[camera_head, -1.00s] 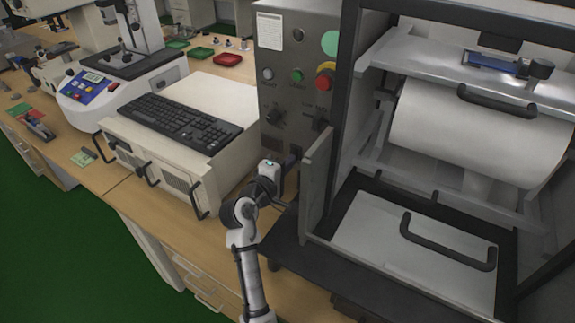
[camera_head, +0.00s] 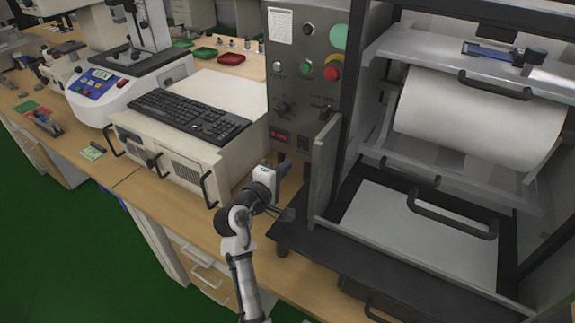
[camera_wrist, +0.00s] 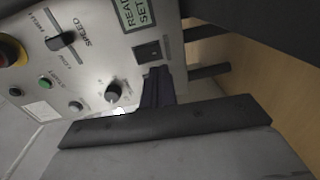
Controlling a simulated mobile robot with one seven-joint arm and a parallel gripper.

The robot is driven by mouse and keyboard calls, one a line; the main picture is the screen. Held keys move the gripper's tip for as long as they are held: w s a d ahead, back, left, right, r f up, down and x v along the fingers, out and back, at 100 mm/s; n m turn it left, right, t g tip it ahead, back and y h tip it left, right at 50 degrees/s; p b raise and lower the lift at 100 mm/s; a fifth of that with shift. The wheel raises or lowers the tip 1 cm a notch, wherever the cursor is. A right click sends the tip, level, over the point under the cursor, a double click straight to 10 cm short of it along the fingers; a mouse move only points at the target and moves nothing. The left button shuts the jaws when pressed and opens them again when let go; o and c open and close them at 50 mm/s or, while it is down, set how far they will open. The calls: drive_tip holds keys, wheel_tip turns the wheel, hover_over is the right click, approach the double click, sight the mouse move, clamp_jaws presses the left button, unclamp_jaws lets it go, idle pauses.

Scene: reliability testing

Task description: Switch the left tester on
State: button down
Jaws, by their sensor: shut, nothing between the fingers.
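The grey control panel (camera_head: 310,75) stands left of the caged machine in the head view. The panel has a red button with a yellow ring (camera_head: 333,70), a green button (camera_head: 305,68) and dark knobs. My gripper (camera_head: 284,172) is shut and empty, low in front of the panel. Its dark fingers (camera_wrist: 158,85) show near the black square; contact cannot be told.
A beige box (camera_head: 185,150) with a keyboard (camera_head: 190,115) stands left of my gripper. A white device with a blue panel (camera_head: 100,82) is farther left. A grey open door (camera_head: 323,175) and black machine base stand close on the right.

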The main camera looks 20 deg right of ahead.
drive_tip(key=s+a+f+b, duration=0.1)
drive_tip(key=s+a, duration=0.4)
drive_tip(key=shift+a+f+b, duration=0.15)
drive_tip(key=shift+b, duration=0.25)
drive_tip(key=shift+s, duration=0.1)
